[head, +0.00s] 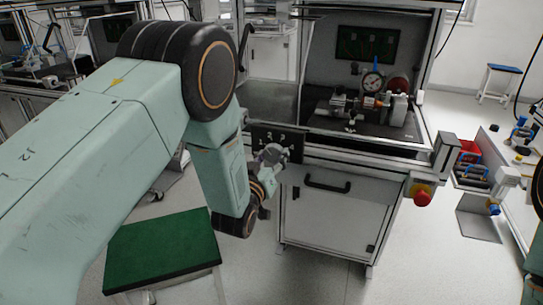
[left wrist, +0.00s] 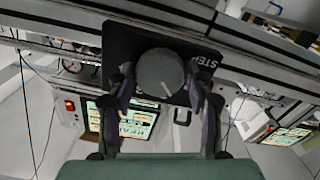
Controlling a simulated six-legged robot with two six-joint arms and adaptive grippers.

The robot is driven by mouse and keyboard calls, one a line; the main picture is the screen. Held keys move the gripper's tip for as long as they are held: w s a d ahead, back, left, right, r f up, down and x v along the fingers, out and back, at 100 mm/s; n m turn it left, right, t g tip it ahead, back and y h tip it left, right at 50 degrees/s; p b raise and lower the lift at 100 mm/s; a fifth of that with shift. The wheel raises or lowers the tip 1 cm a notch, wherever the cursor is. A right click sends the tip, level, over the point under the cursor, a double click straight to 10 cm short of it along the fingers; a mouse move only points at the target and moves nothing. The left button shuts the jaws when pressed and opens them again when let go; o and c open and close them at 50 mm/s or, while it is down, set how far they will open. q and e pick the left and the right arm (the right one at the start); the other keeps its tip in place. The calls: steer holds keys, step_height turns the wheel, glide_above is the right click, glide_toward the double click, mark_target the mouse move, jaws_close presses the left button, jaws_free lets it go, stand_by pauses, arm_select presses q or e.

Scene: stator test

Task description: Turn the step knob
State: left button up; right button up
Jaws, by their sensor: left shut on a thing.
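The step knob (left wrist: 160,73) is a round grey knob with a light pointer line, on a black panel marked STEP (left wrist: 207,62) in the left wrist view. My left gripper (left wrist: 163,90) has one finger on each side of the knob and is shut on it. In the head view the knob (head: 271,153) sits on the black panel (head: 262,136) with printed numbers, at the front left of the test bench. My left gripper (head: 277,156) reaches it from the left and partly hides it. My right gripper is not in view.
The test bench (head: 330,215) has a drawer handle and a red emergency button (head: 422,197) on a yellow box at its right. A gauge fixture (head: 373,82) stands on its top. A green-topped stool (head: 160,246) stands below my left arm. A side table with tools is at the right.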

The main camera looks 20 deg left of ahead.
arm_select(q)
steer(key=shift+m, duration=2)
steer(key=shift+p, duration=0.3)
steer(key=o, duration=1.2)
steer(key=s, duration=1.2)
steer(key=shift+a, duration=0.2)
